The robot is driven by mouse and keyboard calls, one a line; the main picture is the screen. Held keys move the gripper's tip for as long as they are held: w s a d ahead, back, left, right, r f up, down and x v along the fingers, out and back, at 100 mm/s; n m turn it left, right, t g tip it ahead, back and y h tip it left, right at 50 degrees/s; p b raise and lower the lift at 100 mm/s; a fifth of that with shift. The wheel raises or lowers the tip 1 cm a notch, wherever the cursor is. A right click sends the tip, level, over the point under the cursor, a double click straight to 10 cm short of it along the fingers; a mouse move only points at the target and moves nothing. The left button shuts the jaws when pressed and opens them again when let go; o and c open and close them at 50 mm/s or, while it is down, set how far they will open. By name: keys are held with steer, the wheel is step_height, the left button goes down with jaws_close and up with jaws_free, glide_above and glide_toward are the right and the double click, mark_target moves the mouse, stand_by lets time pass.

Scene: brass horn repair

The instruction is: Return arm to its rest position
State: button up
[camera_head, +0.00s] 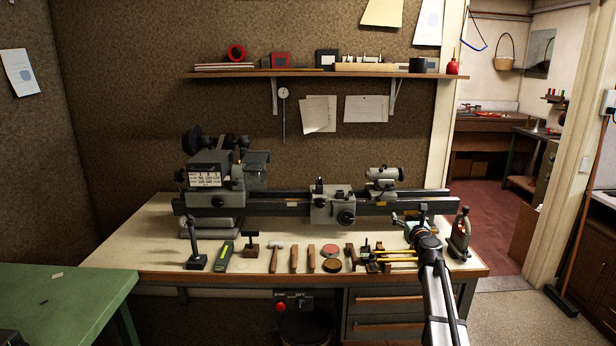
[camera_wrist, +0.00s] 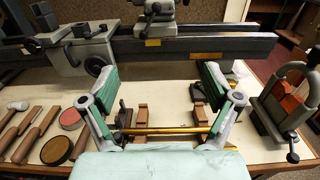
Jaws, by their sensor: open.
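My gripper (camera_head: 416,226) hangs over the right part of the workbench (camera_head: 170,262), at the end of my arm reaching in from the lower right. In the wrist view my gripper (camera_wrist: 157,82) has its two green-padded fingers spread wide, with nothing clamped between them. Brass rods (camera_head: 399,260) lie on small wooden blocks just below and left of it. One brass rod (camera_wrist: 165,130) crosses the wrist view between the finger bases, partly hidden by my gripper. I cannot tell how close the fingers are to it.
A lathe (camera_head: 285,202) runs along the bench behind my gripper. A grey clamp-like tool with an orange part (camera_head: 460,232) stands close on its right. Hand tools, including a hammer (camera_head: 277,254), lie left. A shelf (camera_head: 315,74) hangs above. A green table (camera_head: 50,305) is lower left.

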steer(key=s+a+f+n+g+y, duration=0.1)
steer(key=s+a+f+n+g, duration=0.35)
steer(key=s+f+n, duration=0.7)
steer(key=s+a+f+n+g+y, duration=0.2)
steer(key=s+a+f+n+g, duration=0.3)
steer(key=s+f, duration=0.7)
steer(key=s+a+f+n+g+y, duration=0.1)
steer(key=s+a+f+n+g, duration=0.3)
steer(key=s+a+f+n, duration=0.9)
steer(key=s+d+f+n+g+h, duration=0.1)
steer(key=s+f, duration=0.6)
steer(key=s, duration=0.7)
steer(key=s+d+f+n+g+h, duration=0.1)
steer(key=s+f+g, duration=0.5)
steer(key=s, duration=0.8)
steer(key=s+d+f+n+g+h, duration=0.2)
steer(key=s+f+n+g, duration=0.2)
steer(key=s+f, duration=0.4)
steer(key=s, duration=0.6)
